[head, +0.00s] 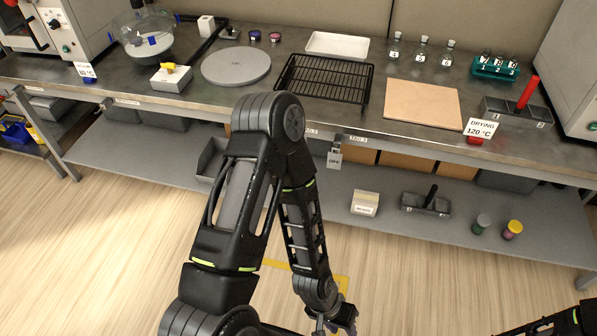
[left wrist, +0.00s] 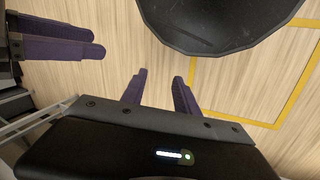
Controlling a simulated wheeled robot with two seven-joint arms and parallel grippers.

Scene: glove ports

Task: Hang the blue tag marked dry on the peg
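No blue tag with a readable "dry" mark shows, and no peg stands out clearly. A small pale tag (head: 334,156) hangs below the bench's front edge, its lettering too small to read. A small blue piece (head: 89,79) sits under the left temperature sign; I cannot tell whether it is a tag. My left gripper (left wrist: 160,75) is open and empty above the floor; in the head view it is partly cut off at the bottom. Purple fingers at the left of the left wrist view, apparently my right gripper (left wrist: 98,42), lie side by side; their opening is unclear.
The steel bench (head: 240,98) holds a wire rack (head: 323,79), a tan board (head: 422,103), a grey disc (head: 236,65), small bottles and a green tube rack (head: 496,67). A white DRYING 120 °C sign (head: 481,128) hangs at the right. The lower shelf (head: 130,155) holds boxes and jars. The front floor is clear.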

